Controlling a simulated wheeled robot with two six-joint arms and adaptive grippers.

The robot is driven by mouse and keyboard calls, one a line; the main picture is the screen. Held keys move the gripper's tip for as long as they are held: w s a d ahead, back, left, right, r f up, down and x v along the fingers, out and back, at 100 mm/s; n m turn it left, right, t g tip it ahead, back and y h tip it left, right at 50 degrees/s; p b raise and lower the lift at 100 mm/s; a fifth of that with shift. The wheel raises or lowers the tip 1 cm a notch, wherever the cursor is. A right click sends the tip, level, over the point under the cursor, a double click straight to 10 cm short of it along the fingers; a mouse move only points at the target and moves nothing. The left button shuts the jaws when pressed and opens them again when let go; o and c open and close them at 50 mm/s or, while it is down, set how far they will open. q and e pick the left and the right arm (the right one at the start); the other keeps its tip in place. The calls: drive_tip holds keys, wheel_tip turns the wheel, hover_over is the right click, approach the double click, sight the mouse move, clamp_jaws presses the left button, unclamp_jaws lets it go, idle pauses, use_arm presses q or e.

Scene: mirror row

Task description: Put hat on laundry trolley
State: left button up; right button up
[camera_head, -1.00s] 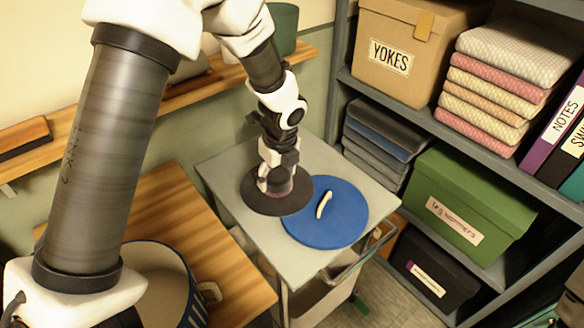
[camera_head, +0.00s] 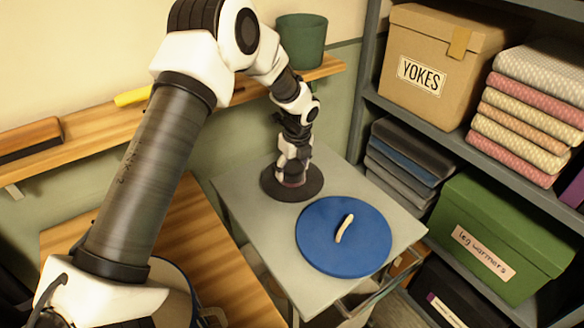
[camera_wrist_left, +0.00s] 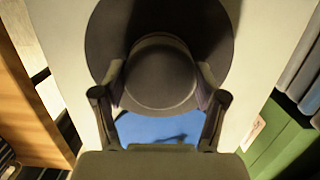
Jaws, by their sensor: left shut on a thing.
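The dark round hat (camera_head: 270,187) has a wide flat brim and sits over the back left part of the grey top of the laundry trolley (camera_head: 250,215). I cannot tell whether the brim touches the top. My left gripper (camera_head: 292,178) points down and is shut on the hat's crown. In the left wrist view, the fingers of the left gripper (camera_wrist_left: 162,84) stand on both sides of the crown of the hat (camera_wrist_left: 160,72). My right gripper is not in view.
A blue round lid (camera_head: 325,250) with a pale handle lies on the trolley top, just in front of the hat. A wooden table (camera_head: 215,250) stands left. Shelves with a green box (camera_head: 490,215) and folded cloths (camera_head: 395,160) stand right. A wall shelf (camera_head: 100,130) runs behind.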

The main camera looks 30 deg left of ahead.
sight(291, 162)
use_arm(q)
drive_tip(key=shift+w+a+f, duration=0.2)
drive_tip(key=shift+w+a, duration=0.8)
drive_tip(key=shift+w, duration=0.25)
drive_tip(key=shift+w+a+f, duration=0.1)
drive_tip(key=shift+w+f, duration=0.05)
drive_tip(key=shift+f, duration=0.05)
wheel_tip(291, 162, down, 2)
drive_tip(key=shift+f+p, duration=0.15)
drive_tip(key=shift+p, duration=0.55)
drive_tip(key=shift+f, duration=0.45)
drive_tip(key=shift+f, duration=0.15)
drive_tip(key=o, duration=1.2)
drive_tip(key=shift+c, duration=0.2)
drive_tip(key=r, duration=0.2)
drive_tip(key=r+b, duration=0.1)
drive_tip(key=r, duration=0.2)
drive_tip(key=d+r, duration=0.1)
drive_tip(key=r, duration=0.1)
drive_tip(key=shift+s+r, duration=0.3)
drive_tip(key=shift+r, duration=0.1)
